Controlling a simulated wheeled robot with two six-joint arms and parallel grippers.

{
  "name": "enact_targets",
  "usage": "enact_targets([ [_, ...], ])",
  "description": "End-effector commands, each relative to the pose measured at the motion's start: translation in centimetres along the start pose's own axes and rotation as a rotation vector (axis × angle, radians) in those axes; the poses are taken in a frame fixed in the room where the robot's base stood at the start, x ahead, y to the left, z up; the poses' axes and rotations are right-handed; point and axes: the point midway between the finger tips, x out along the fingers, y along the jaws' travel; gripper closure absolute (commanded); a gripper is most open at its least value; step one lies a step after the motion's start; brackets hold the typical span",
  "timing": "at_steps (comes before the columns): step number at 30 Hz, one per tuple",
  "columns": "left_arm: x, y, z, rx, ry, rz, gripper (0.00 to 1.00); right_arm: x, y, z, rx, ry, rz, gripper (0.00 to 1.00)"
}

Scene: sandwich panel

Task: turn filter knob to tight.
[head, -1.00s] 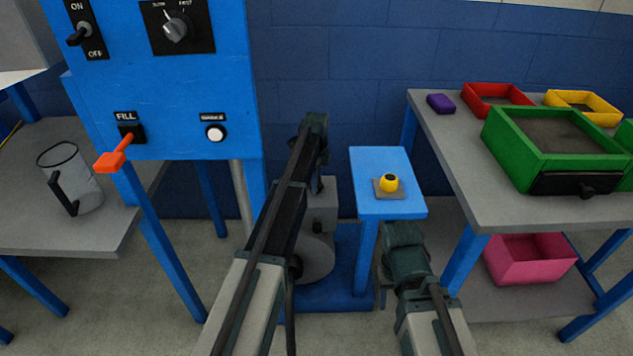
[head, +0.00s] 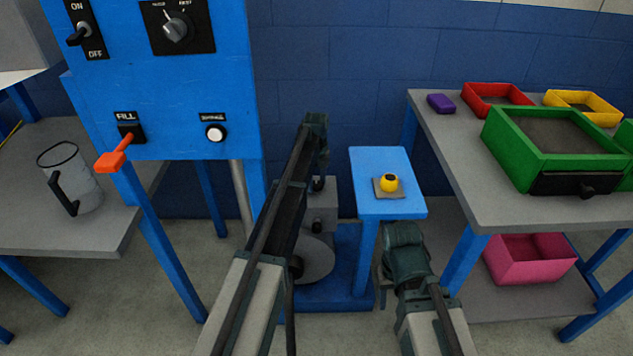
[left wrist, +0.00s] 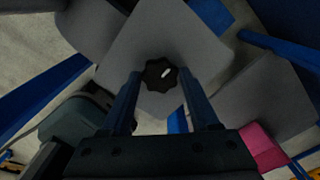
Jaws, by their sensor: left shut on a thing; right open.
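The filter knob (left wrist: 158,76) is black and lobed with a short white mark, on a pale grey housing (left wrist: 120,55) in the left wrist view. The mark slants toward the upper right; no tight or loose lettering can be read. My left gripper (left wrist: 160,86) is shut on the knob, one finger on each side. In the head view my left gripper (head: 317,172) points down at the top of the grey machine (head: 321,207), and the arm hides part of it. My right gripper (head: 402,250) is open and low, beside the small blue stand; its fingers are largely hidden.
A blue stand (head: 380,160) with a yellow button (head: 389,183) is right of the machine. A blue control panel (head: 185,90) with an orange lever (head: 112,158) stands left. A grey bench (head: 455,170) with a green tray (head: 505,155) stands right.

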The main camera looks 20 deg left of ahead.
Motion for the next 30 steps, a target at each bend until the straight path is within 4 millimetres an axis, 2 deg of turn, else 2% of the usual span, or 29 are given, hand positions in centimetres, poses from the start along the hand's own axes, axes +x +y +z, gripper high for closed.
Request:
enact_targets([
  [12,0.0,0.01,-0.02,0.009,0.0,0.0,0.94,0.0,0.0,0.0,0.0,0.0,0.0,0.5],
  [13,0.0,0.01,-0.02,0.009,0.0,0.0,0.33,0.0,0.0,0.0,0.0,0.0,0.0,0.5],
  [17,0.0,0.0,-0.02,0.008,0.0,0.0,0.1,0.0,0.0,0.0,0.0,0.0,0.0,0.5],
  [30,-0.41,-0.01,-0.01,0.006,0.0,0.0,0.09,-0.41,0.04,0.02,0.0,0.0,0.0,0.5],
])
